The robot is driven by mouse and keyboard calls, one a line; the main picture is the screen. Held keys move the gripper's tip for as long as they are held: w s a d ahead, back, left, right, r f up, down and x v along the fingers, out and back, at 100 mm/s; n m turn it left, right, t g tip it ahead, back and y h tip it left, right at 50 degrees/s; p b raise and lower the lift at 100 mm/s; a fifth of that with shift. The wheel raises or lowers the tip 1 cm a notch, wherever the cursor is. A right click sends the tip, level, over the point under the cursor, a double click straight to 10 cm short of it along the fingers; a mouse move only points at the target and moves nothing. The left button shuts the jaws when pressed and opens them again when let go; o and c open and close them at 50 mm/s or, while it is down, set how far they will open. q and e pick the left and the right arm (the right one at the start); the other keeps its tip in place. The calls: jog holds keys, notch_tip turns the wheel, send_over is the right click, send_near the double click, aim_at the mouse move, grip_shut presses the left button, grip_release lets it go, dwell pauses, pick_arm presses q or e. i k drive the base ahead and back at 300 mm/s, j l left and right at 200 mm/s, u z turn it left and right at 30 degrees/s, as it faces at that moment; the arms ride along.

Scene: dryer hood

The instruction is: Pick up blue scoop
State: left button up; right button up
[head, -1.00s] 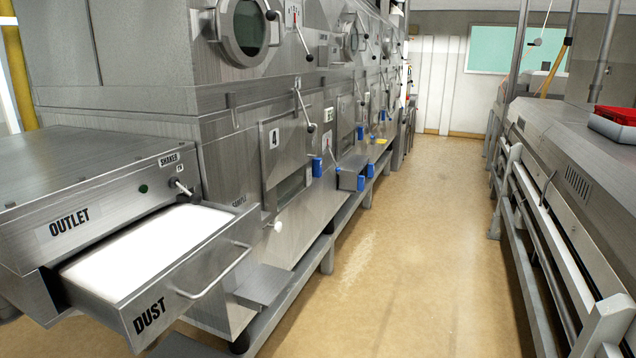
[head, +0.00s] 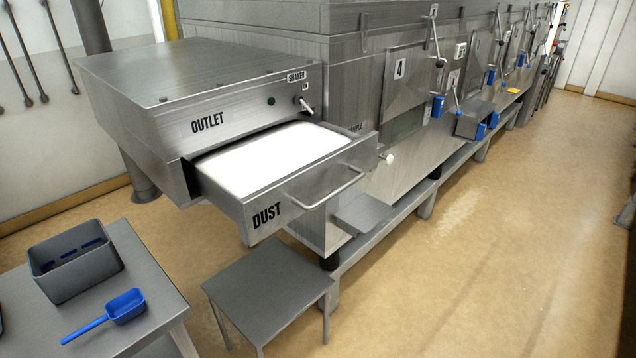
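The blue scoop (head: 124,306) lies on a grey metal table (head: 150,276) at the lower left of the head view. Its bowl is at the right and its handle points to the lower left. It lies just in front of a dark grey open bin (head: 76,282) on the same table, with a small gap between them. Neither of my grippers shows in the head view.
A steel outlet box with an open drawer marked DUST (head: 310,184), full of white material, juts out behind the table. A low grey stool (head: 268,288) stands right of the table. The tan floor (head: 480,270) at the right is clear.

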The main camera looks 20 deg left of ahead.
aim_at(122, 309)
jog(key=u, duration=2.15)
